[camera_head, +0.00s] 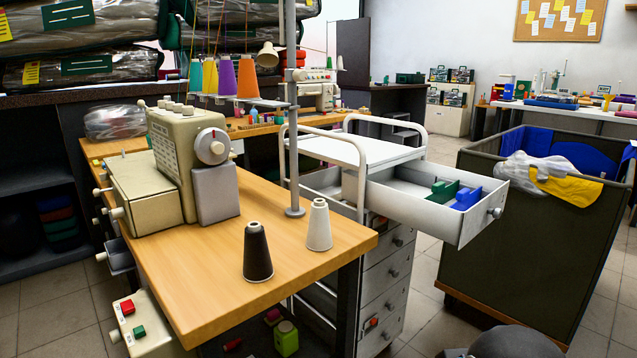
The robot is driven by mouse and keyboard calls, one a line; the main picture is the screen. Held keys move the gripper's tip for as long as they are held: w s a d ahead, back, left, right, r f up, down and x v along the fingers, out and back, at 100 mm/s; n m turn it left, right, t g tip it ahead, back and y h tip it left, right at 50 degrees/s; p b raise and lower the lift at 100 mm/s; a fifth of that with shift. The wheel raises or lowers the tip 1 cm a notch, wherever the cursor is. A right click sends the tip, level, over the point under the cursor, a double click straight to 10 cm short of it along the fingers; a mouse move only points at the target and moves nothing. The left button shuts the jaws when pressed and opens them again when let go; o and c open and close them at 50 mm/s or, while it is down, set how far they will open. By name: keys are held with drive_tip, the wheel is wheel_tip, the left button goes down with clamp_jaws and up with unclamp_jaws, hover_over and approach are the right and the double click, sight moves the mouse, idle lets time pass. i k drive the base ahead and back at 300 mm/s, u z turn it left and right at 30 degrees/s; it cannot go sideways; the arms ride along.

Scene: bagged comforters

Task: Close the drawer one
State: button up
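A white drawer (425,213) of a white metal cart (350,150) is pulled far out toward the right. It is the top drawer that I see, and it has a round grey knob (495,212) on its front. Green blocks (444,190) and a blue block (466,199) lie inside it. Lower drawers (388,278) of the cart look shut; the table partly hides them. My gripper is not in view. A dark rounded shape (515,343) at the bottom right edge may be part of my arm; I cannot tell.
A wooden table (290,255) with a sewing machine (190,160) and two thread cones stands left of the cart. A dark bin (520,250) with blue and yellow cloth stands close right of the open drawer. Tiled floor (425,320) shows between cart and bin.

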sight(397, 193)
drive_tip(key=z, duration=0.25)
drive_tip(key=k, duration=0.15)
drive_tip(key=u, duration=0.7)
drive_tip(key=i, duration=0.7)
drive_tip(key=z, duration=1)
drive_tip(key=i, duration=0.3)
drive_tip(key=u, duration=0.15)
drive_tip(key=k, duration=0.8)
drive_tip(key=z, duration=0.6)
drive_tip(key=i, duration=0.5)
